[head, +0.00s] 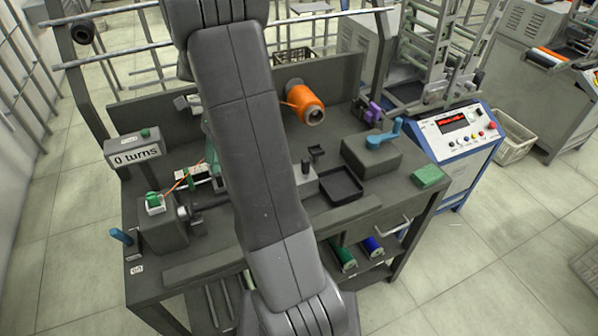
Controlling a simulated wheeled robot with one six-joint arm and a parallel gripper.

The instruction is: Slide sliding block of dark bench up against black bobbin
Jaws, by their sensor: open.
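The dark bench (345,232) fills the middle of the head view. My arm crosses it from bottom to top and hides the middle of its top. A grey block (303,184) with a short black upright knob (306,166) shows just right of my arm; it looks like the sliding block, partly hidden. A dark headstock (162,232) with a small spindle end (185,213) stands at the bench's left front. I cannot make out the black bobbin; it may be behind my arm. My gripper is hidden too, so its place relative to the block cannot be seen.
An orange wire spool (304,104) sits at the back. A black tray (341,187), a dark box with a blue crank (384,134) and a green pad (430,177) lie to the right. A "0 turns" display (136,153) stands at left. Coloured rolls (343,256) lie below.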

